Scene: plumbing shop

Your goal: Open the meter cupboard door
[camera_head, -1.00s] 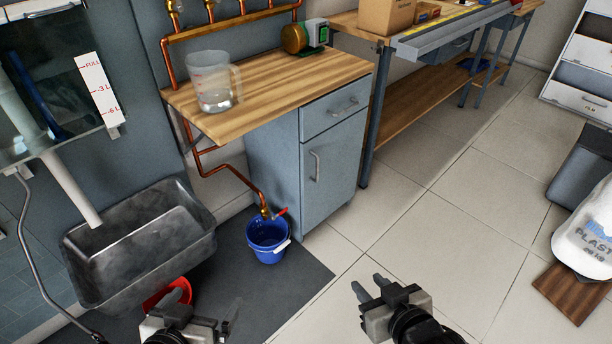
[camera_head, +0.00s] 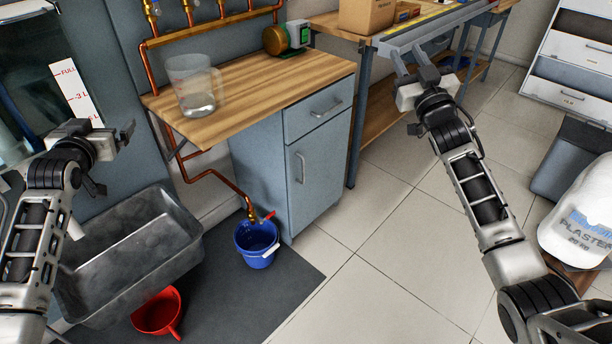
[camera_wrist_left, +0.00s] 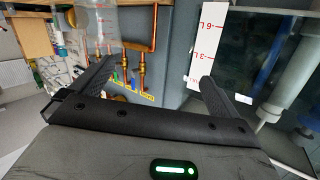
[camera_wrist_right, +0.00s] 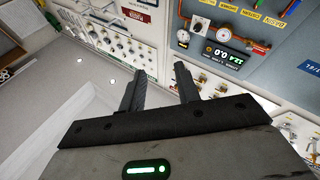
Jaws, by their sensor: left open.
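A grey-blue cupboard stands under the wooden worktop in the head view. Its hinged door (camera_head: 318,168) is shut and has a vertical bar handle (camera_head: 301,168); a drawer (camera_head: 318,108) sits above it. No label marks it as the meter cupboard. My left gripper (camera_head: 112,160) is open and empty at the left, above the grey sink and well apart from the door. It also shows in the left wrist view (camera_wrist_left: 158,75). My right gripper (camera_head: 412,58) is open and empty, raised near the far workbench. The right wrist view shows its fingers apart (camera_wrist_right: 160,72).
A clear jug (camera_head: 195,88) and a green-ended pump (camera_head: 288,38) stand on the worktop (camera_head: 250,90). A blue bucket (camera_head: 257,243) stands on the floor before the cupboard. Tiled floor (camera_head: 400,260) is clear at centre right.

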